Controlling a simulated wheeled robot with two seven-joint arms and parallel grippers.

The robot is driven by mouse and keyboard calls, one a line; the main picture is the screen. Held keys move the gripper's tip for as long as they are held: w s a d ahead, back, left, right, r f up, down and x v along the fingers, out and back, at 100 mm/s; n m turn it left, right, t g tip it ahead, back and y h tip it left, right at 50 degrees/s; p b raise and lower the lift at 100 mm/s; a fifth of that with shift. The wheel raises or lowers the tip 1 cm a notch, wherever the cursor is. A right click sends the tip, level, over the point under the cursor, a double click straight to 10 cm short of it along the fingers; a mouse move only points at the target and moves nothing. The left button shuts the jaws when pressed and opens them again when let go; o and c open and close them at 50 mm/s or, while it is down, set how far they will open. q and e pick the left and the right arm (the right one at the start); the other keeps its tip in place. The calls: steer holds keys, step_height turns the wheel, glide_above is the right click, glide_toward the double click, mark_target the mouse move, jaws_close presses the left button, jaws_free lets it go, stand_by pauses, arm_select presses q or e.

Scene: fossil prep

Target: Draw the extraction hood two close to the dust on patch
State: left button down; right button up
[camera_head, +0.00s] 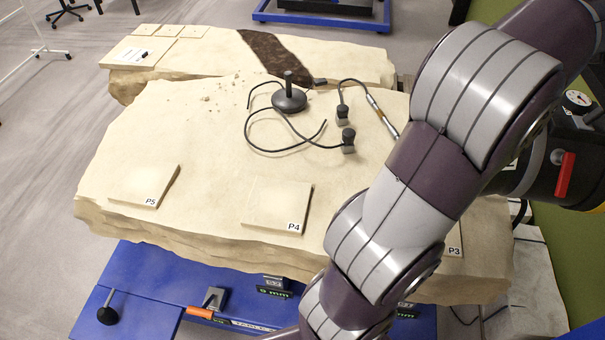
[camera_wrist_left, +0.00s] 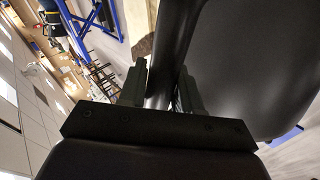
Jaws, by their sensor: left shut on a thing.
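In the left wrist view my left gripper (camera_wrist_left: 161,92) is shut on a dark rounded bar (camera_wrist_left: 167,65) that rises between its fingers. A large smooth black curved body (camera_wrist_left: 245,70) fills the right of that view, and it may be the hood. In the head view the pale slab (camera_head: 215,165) carries plates marked P5 (camera_head: 146,185), P4 (camera_head: 275,204) and P3 (camera_head: 454,243), the last mostly hidden by my arm. Pale crumbs (camera_head: 222,88) lie on its upper left. A black cylindrical part with a red lever (camera_head: 565,174) is at the right. No right gripper is visible.
A black round base with a post (camera_head: 289,98), thin black cables and small black blocks (camera_head: 348,141) lie on the slab. My arm crosses the right side.

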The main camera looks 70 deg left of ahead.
arm_select(q)
steer(key=s, duration=0.8)
steer(key=shift+s+b, duration=0.3)
steer(key=shift+b, duration=0.05)
steer(key=shift+s, duration=0.1)
steer(key=shift+r, duration=0.1)
steer(key=s+p, duration=0.1)
steer(key=s, duration=0.9)
steer(key=c, duration=1.1)
jaws_free()
steer(key=o, duration=0.4)
steer(key=shift+s, duration=0.1)
steer(key=shift+s+d, duration=0.1)
steer(key=shift+d, duration=0.05)
